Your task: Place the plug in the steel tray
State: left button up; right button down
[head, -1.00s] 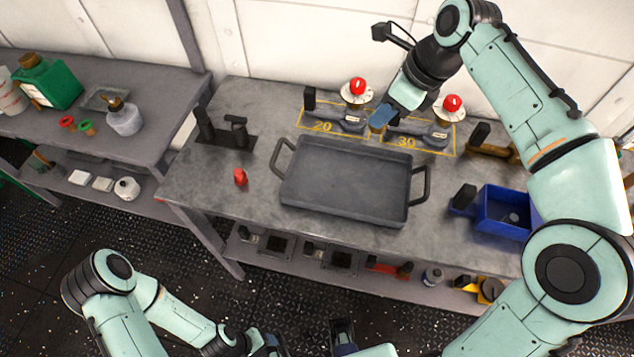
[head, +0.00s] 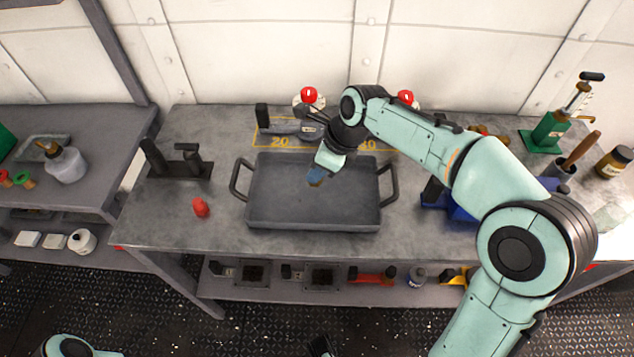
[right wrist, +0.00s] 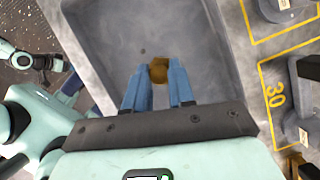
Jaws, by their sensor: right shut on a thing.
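The plug (right wrist: 158,70) is a small brass-brown piece between the blue fingertips of my right gripper (right wrist: 155,88) in the right wrist view. In the head view my right gripper (head: 317,176) points down over the steel tray (head: 270,220), and the plug is mostly hidden. The tray is grey, rectangular and shallow, with a handle at each end; its floor looks empty. It also shows in the right wrist view (right wrist: 100,25). I cannot tell how far the plug is above the tray floor. My left arm shows at the left of the right wrist view; its fingers are unclear.
A red piece (head: 200,207) stands left of the tray, near a black stand (head: 180,165). Red-knobbed fixtures (head: 309,97) stand behind the tray on yellow-marked spots. A blue bin (head: 455,208) is to the right, partly behind my right arm. The bench front left is clear.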

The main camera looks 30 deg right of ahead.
jog(key=shift+f+b, duration=0.45)
jog(key=shift+f, duration=1.8)
jog(key=shift+f, duration=0.15)
jog(key=c, duration=1)
grip_release()
jog(key=shift+o, duration=0.2)
jog(key=shift+r, duration=0.3)
jog(key=p+v, duration=0.2)
jog(key=v, duration=0.9)
jog(key=shift+s+r, duration=0.15)
jog(key=shift+r, duration=0.15)
jog(key=shift+d, duration=0.15)
